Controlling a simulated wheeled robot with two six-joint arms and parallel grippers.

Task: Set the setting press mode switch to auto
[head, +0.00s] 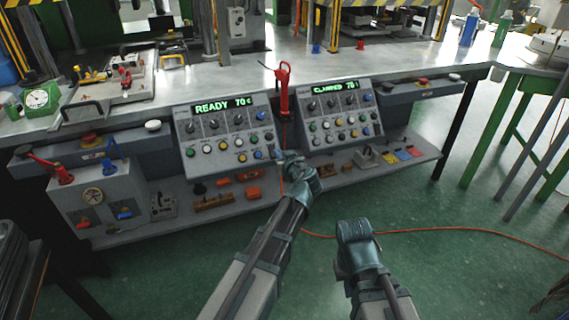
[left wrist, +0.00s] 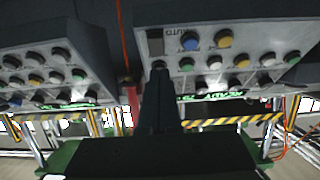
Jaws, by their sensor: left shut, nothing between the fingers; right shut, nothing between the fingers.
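The left console (head: 225,132) shows a green READY 70 display and rows of knobs and buttons. The left wrist view shows it upside down (left wrist: 240,50). Near its corner there, a dark square switch (left wrist: 155,42) sits beside an inverted AUTO label. I cannot tell which way it is set. My left gripper (head: 283,156) is shut and empty at the console's lower right corner; its fingertips (left wrist: 159,70) are just short of the switch in the wrist view, contact unclear. In the head view the arm covers that corner. My right gripper (head: 356,232) is shut and empty over the floor.
A second console (head: 340,115) with a green display stands to the right. A red-handled tool (head: 283,90) stands upright between the consoles. A lower shelf (head: 410,160) holds small parts. An orange cable (head: 440,230) crosses the green floor.

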